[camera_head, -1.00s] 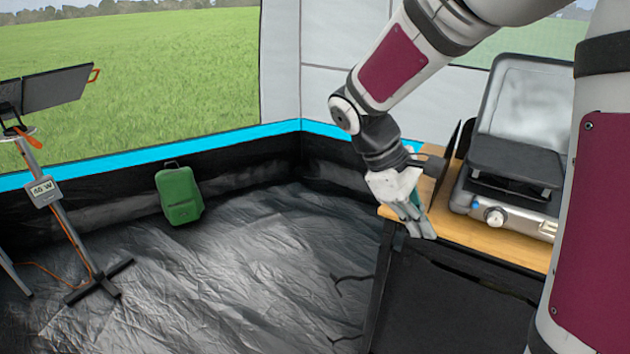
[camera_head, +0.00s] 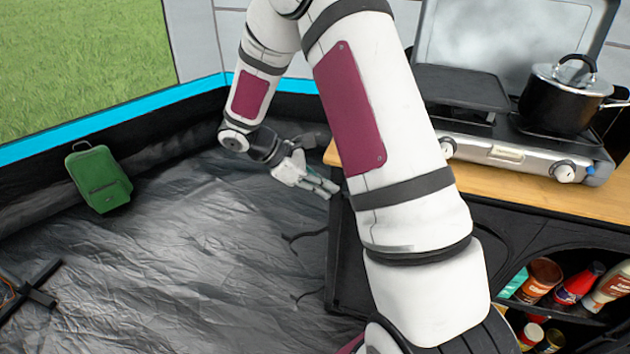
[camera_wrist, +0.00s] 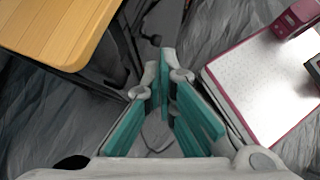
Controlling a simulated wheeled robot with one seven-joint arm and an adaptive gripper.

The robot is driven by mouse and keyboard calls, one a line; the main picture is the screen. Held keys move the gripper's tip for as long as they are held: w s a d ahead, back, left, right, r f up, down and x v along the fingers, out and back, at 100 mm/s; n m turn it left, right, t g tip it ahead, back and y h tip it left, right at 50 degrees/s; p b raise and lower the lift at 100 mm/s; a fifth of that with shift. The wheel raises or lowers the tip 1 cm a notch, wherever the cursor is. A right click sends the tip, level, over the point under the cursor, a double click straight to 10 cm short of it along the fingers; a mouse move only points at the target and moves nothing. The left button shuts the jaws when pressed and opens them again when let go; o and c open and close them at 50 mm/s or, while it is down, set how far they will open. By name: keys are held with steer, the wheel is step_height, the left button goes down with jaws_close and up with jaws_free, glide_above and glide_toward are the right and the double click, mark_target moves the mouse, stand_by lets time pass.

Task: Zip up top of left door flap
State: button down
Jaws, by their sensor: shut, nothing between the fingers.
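I cannot make out a left door flap or a zip in either view. My gripper (camera_head: 330,190) is beside the front left corner of the wooden tabletop in the head view. In the wrist view its teal-padded fingers (camera_wrist: 166,78) are shut with nothing held. The folded black floor lies below them.
The wooden tabletop (camera_head: 490,182) carries a stove (camera_head: 510,155) and a black pot (camera_head: 562,105). Its edge also shows close by in the wrist view (camera_wrist: 55,28). Shelves with jars and bottles (camera_head: 540,280) are below. A green bag (camera_head: 100,180) stands at the wall; open floor (camera_head: 190,240) lies between.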

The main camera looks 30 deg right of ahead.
steer(key=x, duration=0.8)
steer(key=shift+d+f+b, duration=0.2)
steer(key=shift+f+b, duration=0.05)
steer(key=shift+b, duration=0.1)
steer(key=shift+s, duration=0.15)
